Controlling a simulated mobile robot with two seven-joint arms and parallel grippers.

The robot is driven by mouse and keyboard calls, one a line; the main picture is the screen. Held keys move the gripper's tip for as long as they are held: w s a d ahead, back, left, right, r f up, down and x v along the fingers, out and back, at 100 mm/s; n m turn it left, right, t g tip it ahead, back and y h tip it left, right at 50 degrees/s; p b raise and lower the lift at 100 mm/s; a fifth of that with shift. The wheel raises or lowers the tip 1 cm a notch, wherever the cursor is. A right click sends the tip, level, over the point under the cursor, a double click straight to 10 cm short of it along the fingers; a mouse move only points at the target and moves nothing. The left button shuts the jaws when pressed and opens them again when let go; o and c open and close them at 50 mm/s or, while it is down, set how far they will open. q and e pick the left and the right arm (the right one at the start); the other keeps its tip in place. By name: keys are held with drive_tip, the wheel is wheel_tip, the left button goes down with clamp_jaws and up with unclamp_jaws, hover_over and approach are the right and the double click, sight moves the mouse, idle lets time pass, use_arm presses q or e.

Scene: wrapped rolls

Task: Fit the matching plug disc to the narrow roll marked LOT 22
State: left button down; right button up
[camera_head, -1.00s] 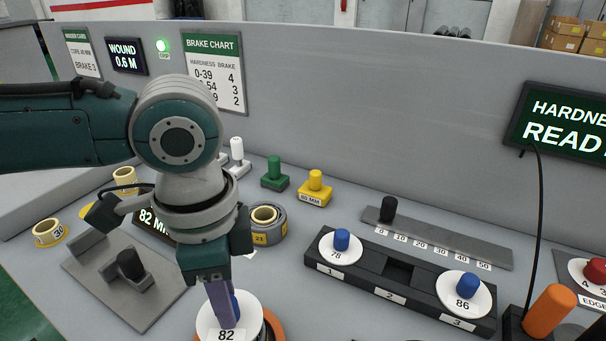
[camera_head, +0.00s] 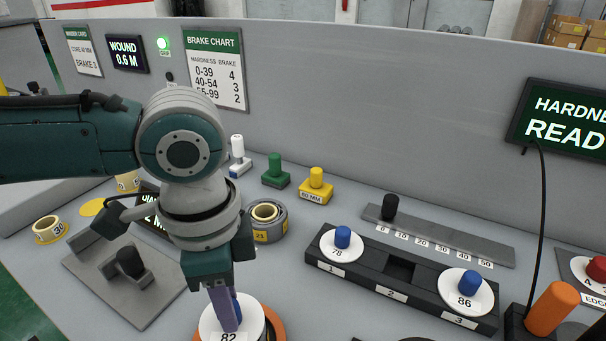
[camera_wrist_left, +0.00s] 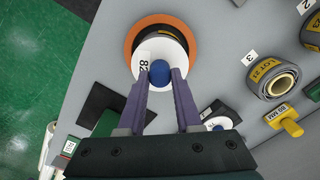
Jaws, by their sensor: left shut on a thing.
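My left gripper (camera_head: 228,322) is shut on the blue knob of the white plug disc marked 82 (camera_head: 212,318). In the left wrist view the blue knob (camera_wrist_left: 159,72) sits between the two fingertips. The disc (camera_wrist_left: 150,50) lies over a dark roll with a yellow label (camera_wrist_left: 147,33), which rests on an orange round base (camera_head: 275,325). I cannot tell whether the disc is fully seated, and this roll's label is unreadable. Another grey roll (camera_head: 268,232) stands behind, its yellow label seeming to read 21. My right gripper is not in view.
A black rack (camera_head: 345,272) holds disc 78 (camera_head: 327,246) in slot 1 and disc 86 (camera_head: 480,300) in slot 3; slot 2 is empty. Green (camera_head: 275,172) and yellow (camera_head: 316,188) knobbed blocks stand behind. A grey fixture (camera_head: 100,270) is at left, an orange cylinder (camera_head: 550,310) at right.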

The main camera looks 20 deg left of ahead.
use_arm(q)
drive_tip(key=shift+f+b, duration=0.35)
drive_tip(key=shift+f, duration=0.4)
drive_tip(key=c, duration=0.5)
unclamp_jaws()
drive_tip(key=shift+r, duration=0.1)
wheel_tip(320, 180, up, 10)
drive_tip(key=shift+f+p, duration=0.1)
drive_tip(key=shift+p, duration=0.7)
